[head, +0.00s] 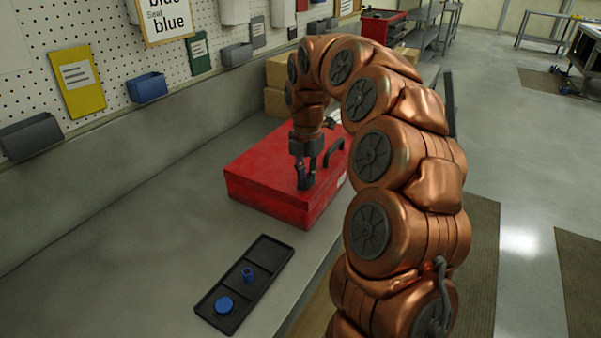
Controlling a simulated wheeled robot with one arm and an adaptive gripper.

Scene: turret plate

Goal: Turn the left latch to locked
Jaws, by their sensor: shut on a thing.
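The red box (262,178) sits on the grey bench, with a dark handle (335,152) on its top. My gripper (305,184) points down at the top of the box, left of the handle. Its fingers are shut on a small dark part there, which I take to be the left latch. The fingers cover most of that part, so its turn position cannot be read. No other latch can be made out from here.
A black tray (263,263) holds a blue disc (225,305) and a small blue ring-like piece (248,274) in front of the box. Cardboard boxes (277,101) stand behind. A pegboard wall with bins and a "Seal blue" sign (167,20) borders the bench.

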